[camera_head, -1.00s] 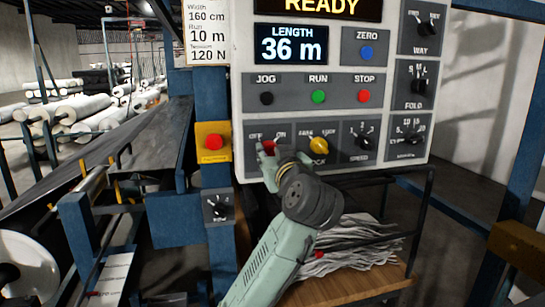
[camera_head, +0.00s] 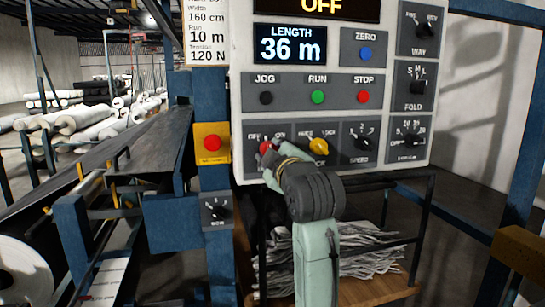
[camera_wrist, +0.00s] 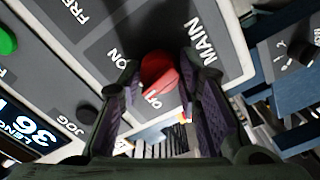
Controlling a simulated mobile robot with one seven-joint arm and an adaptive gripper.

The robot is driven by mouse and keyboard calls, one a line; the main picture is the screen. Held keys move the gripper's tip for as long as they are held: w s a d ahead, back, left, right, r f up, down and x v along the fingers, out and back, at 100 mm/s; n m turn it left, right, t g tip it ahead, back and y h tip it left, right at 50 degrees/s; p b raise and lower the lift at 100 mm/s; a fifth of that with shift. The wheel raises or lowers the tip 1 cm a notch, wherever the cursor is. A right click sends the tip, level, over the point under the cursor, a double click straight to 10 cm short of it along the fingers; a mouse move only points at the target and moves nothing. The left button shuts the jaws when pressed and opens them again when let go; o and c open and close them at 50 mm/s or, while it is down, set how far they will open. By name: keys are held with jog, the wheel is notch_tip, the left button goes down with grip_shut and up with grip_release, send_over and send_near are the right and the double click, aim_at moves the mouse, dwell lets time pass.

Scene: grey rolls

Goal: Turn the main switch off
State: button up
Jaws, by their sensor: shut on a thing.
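The main switch (camera_wrist: 158,73) is a red rotary knob on the grey panel, with the labels "MAIN", "ON" and "OFF" around it in the wrist view. It shows as a small red patch (camera_head: 266,146) at the lower left of the control panel (camera_head: 300,190) in the head view. My gripper (camera_wrist: 163,88) is shut on the red knob, one finger on each side. In the head view my wrist covers the label under the switch. The top display (camera_head: 318,8) reads "OFF".
A yellow knob (camera_head: 318,146) sits just right of the switch, close to my gripper. JOG, RUN and STOP buttons are above it. A red button on a yellow box (camera_head: 212,143) is to the left. A wooden shelf with crumpled sheets (camera_head: 340,250) lies below the panel.

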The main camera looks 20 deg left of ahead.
jog(key=shift+n+b, duration=0.6)
jog(key=shift+n, duration=2.6)
jog(key=o, duration=1.2)
jog(key=shift+c, duration=0.2)
jog(key=v, duration=1.2)
